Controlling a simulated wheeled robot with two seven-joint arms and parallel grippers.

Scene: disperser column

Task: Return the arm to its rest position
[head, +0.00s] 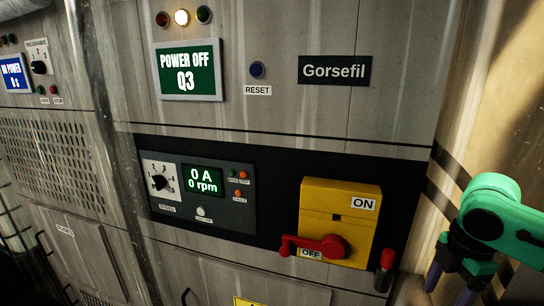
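My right arm, green with black joints, comes in at the lower right. Its gripper (450,287) points down beside the panel's right edge, with dark purple fingers apart and nothing seen between them. The fingertips run close to the bottom edge of the picture. The gripper is apart from the yellow switch box (340,215) to its left. The red rotary handle (325,246) on that box lies roughly level, its end pointing left by the OFF label. My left gripper is not in view.
A black-and-red peg (384,272) stands out between the switch box and my gripper. The green display (188,70) reads POWER OFF Q3, with a lit lamp (181,17) above it. The small meter (203,180) reads 0 A, 0 rpm. A beige wall (465,110) is at right.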

